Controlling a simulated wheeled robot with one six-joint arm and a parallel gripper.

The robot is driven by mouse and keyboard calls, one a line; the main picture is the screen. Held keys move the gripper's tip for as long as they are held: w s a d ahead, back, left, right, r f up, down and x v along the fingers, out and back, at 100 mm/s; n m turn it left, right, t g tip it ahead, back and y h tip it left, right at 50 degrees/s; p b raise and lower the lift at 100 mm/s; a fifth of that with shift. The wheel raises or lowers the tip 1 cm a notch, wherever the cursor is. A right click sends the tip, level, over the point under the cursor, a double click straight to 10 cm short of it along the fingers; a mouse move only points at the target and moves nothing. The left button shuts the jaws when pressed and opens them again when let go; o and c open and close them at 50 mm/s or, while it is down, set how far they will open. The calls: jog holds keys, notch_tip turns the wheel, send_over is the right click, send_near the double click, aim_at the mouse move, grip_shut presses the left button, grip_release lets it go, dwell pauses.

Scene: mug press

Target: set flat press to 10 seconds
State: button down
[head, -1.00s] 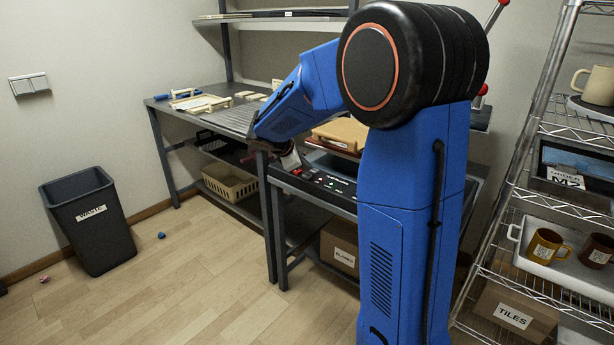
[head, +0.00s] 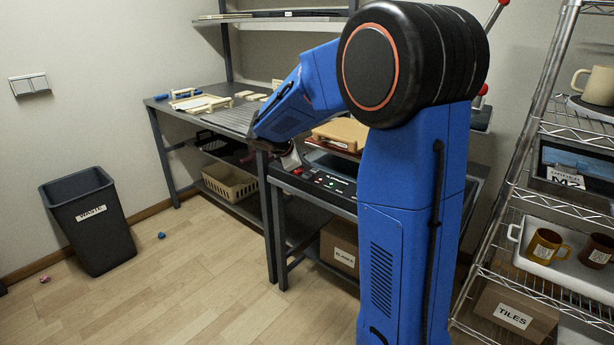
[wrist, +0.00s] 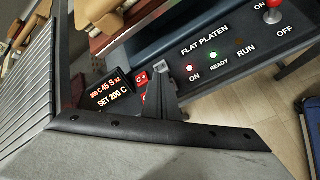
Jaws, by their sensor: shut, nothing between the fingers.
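The flat press control panel (wrist: 215,65) fills the upper part of the wrist view and is labelled FLAT PLATEN. Its display (wrist: 112,92) shows small orange text that seems to read 200 C, 45 S, x2, with SET 200 C below. Red buttons (wrist: 141,77) sit right of the display, one marked C+; others are partly hidden by my gripper. A red ON light (wrist: 194,65) and a green READY light (wrist: 213,55) are lit. My gripper (wrist: 163,70) is shut and empty, its tip over or beside the buttons; I cannot tell if it touches. In the head view, my gripper (head: 290,160) is over the panel's left end.
A workbench (head: 225,118) with trays adjoins on the left. A wire rack (head: 560,120) with mugs stands at right. A waste bin (head: 95,240) stands on open floor at left.

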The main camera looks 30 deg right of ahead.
jog(key=shift+f, duration=0.9)
dwell(1.5)
jog(key=shift+r, duration=0.9)
jog(key=shift+r, duration=0.1)
notch_tip(320, 180, up, 5)
jog(key=shift+f, duration=0.1)
dwell(0.6)
dwell(3.2)
